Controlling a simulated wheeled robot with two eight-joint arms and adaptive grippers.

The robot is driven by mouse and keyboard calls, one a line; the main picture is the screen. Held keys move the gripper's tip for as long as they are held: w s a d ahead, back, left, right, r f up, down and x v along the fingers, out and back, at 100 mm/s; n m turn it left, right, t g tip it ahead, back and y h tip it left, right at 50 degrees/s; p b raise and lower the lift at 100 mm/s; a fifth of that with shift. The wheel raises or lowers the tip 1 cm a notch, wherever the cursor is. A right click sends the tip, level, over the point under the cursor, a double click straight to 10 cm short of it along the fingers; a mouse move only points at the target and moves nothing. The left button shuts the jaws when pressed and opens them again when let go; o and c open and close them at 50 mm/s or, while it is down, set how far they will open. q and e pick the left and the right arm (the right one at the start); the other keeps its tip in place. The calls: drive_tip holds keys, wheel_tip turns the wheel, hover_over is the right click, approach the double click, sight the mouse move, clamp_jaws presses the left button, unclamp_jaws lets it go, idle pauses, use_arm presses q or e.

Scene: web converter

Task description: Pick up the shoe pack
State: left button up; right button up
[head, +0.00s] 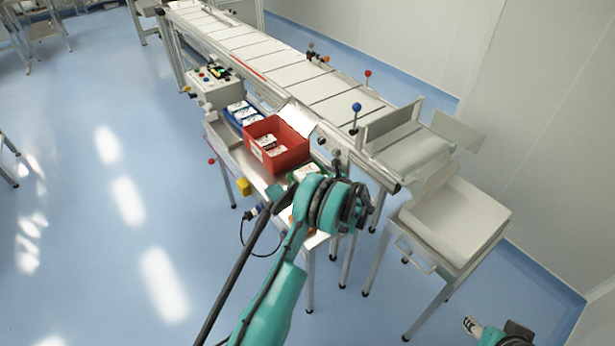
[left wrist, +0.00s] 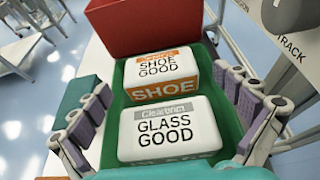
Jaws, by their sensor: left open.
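The shoe pack (left wrist: 160,68) is a white block with an orange band and the words SHOE GOOD. It lies in a green tray (left wrist: 118,102) in the left wrist view, behind a white glass pack (left wrist: 168,128) marked GLASS GOOD. My left gripper (left wrist: 172,92) is open, with its fingers on either side of the tray and apart from the shoe pack. In the head view my left wrist largely hides the tray and the gripper. Part of my right gripper (head: 474,326) shows at the bottom right edge; its opening is unclear.
A red bin (head: 277,143) with white packs stands just behind the green tray, and a blue bin (head: 240,112) beyond it. A conveyor (head: 300,72) runs alongside. A white tub (head: 455,220) stands on a stand at right.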

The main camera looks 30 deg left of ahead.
use_arm(q)
drive_tip(key=b+x, duration=0.1)
drive_tip(key=x, duration=0.2)
drive_tip(key=shift+a+f, duration=0.15)
drive_tip(key=shift+a, duration=0.05)
drive_tip(key=c, duration=1.1)
